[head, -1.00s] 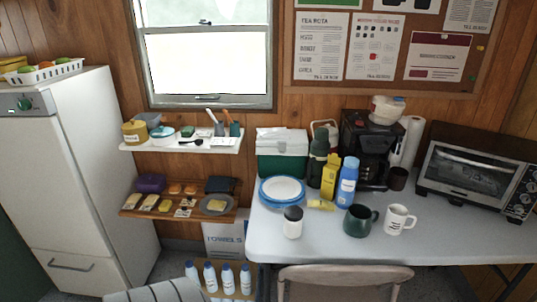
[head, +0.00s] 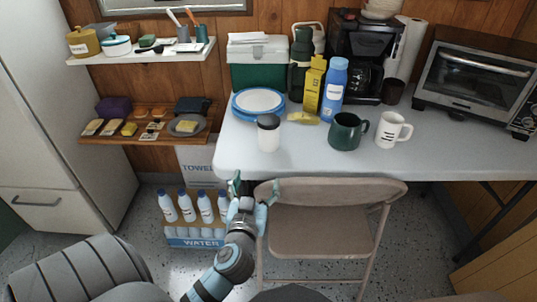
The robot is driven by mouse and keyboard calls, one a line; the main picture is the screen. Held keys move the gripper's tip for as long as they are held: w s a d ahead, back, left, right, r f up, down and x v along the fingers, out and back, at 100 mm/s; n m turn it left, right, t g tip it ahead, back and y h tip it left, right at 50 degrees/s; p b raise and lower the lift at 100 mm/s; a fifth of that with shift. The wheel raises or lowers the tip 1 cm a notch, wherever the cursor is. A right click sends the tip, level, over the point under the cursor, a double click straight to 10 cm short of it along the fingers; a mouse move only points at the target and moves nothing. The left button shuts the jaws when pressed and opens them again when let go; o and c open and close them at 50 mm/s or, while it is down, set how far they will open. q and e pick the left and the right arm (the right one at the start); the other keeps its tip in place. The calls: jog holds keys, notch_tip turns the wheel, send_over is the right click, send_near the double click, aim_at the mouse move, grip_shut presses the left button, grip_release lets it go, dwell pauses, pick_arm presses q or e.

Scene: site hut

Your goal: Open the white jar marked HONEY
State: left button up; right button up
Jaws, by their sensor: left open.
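A white jar (head: 268,139) with a dark lid stands upright on the front left part of the table, lid on. No HONEY lettering can be read on it from here. My left gripper (head: 256,187) is open and empty, in front of the table's front edge, below the jar in the picture and apart from it. My right gripper is not in view.
Blue-rimmed plates (head: 257,103) lie behind the jar. A yellow box (head: 314,88), a blue bottle (head: 333,90), a green mug (head: 346,131) and a white mug (head: 392,130) stand to its right. A folding chair (head: 318,215) stands at the table, right of my left gripper.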

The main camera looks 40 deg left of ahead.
aim_at(267, 141)
pick_arm(q)
jog(key=shift+t, duration=0.5)
jog(key=r+x, duration=0.1)
jog(key=x, duration=0.9)
jog(key=r+x, duration=0.1)
jog(key=x, duration=0.4)
jog(key=shift+d+r, duration=0.1)
jog(key=shift+r, duration=0.2)
jog(key=c, duration=1.7)
jog(key=shift+o, duration=0.2)
notch_tip(267, 141, up, 20)
jog(key=p, duration=0.8)
jog(key=shift+p, duration=0.35)
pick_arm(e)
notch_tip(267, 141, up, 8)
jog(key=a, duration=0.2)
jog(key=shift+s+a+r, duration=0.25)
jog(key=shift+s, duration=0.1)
pick_arm(q)
jog(key=o, duration=1)
jog(key=shift+c, duration=0.2)
grip_shut()
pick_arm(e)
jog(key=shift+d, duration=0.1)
